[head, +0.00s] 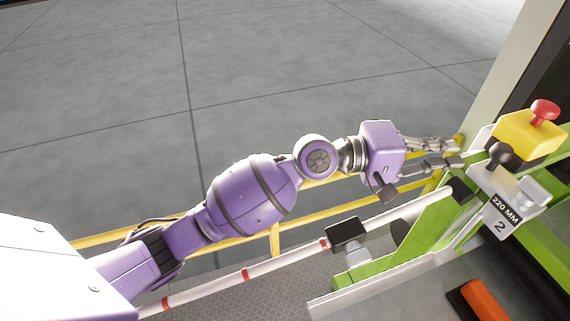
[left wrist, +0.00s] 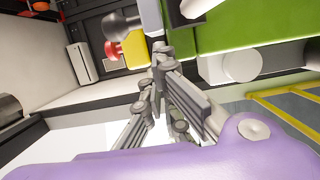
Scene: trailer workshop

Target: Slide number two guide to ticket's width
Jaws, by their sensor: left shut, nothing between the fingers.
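A white plate marked "220 MM" and "2" (head: 503,220) sits at the right of the head view, below a yellow box. A white rail with red bands (head: 285,258) runs up toward it. A black block (head: 346,233) with a pale fitting below it sits on the rail; I cannot tell whether this is the number two guide. My left gripper (head: 458,153) is shut and empty, left of the yellow box and above the rail's far end. The left wrist view shows its fingers (left wrist: 160,52) in front of the green frame. My right gripper is not in view.
The yellow box (head: 525,135) carries a red mushroom button (head: 544,111), with a black knob (head: 502,155) beside it. A green frame (head: 405,265) borders the rail. A yellow railing (head: 275,238) runs behind my arm. An orange block (head: 485,300) lies at the lower right. Open floor lies beyond.

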